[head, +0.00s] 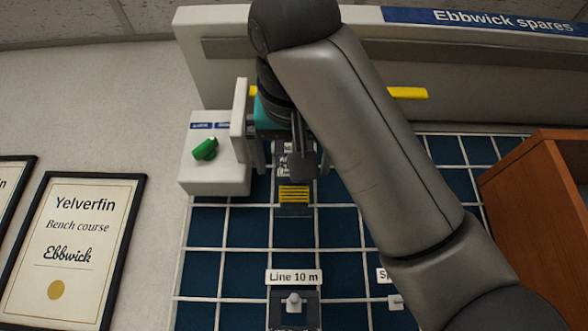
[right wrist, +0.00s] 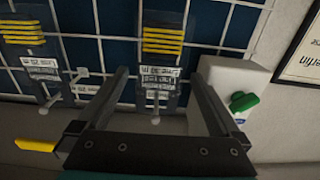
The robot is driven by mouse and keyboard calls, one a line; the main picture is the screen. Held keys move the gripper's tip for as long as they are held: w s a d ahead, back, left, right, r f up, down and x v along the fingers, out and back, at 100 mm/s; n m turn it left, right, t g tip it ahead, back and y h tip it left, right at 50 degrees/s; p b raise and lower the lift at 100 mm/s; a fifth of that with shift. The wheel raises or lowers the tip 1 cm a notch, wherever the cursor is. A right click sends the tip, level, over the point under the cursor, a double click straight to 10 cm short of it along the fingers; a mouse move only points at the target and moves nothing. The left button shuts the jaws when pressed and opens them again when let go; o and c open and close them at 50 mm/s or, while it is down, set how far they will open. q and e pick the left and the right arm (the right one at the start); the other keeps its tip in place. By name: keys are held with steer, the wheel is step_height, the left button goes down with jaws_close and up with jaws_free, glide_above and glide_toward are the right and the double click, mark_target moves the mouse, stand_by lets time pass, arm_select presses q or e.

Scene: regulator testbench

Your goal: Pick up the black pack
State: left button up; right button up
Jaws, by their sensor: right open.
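A dark pack with yellow stripes (head: 293,195) hangs on the blue grid panel in the head view, its upper part partly hidden by my right gripper. In the right wrist view, that dark striped pack (right wrist: 164,40) appears upside down, with white labels and a small peg at its lower end. My right gripper (right wrist: 158,88) is open, with one finger on each side of the labelled end and visible gaps between. In the head view the right gripper (head: 291,160) is in front of the panel, beside the green-knobbed box. My left gripper is not in view.
A white box with a green knob (head: 205,149) is close left of the gripper. A second striped dark pack (right wrist: 22,32) hangs at left in the wrist view. A "Line 10 m" holder (head: 293,277) is below. A wooden cabinet (head: 535,220) stands at right.

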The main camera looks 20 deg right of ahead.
steer(key=shift+w+d+r+p, duration=0.15)
steer(key=shift+w+p, duration=0.15)
steer(key=shift+w, duration=0.15)
steer(key=p+x, duration=0.2)
steer(key=x, duration=0.2)
steer(key=shift+w, duration=0.15)
steer(key=shift+c, duration=0.4)
steer(key=c, duration=1.2)
steer(key=shift+c, duration=0.4)
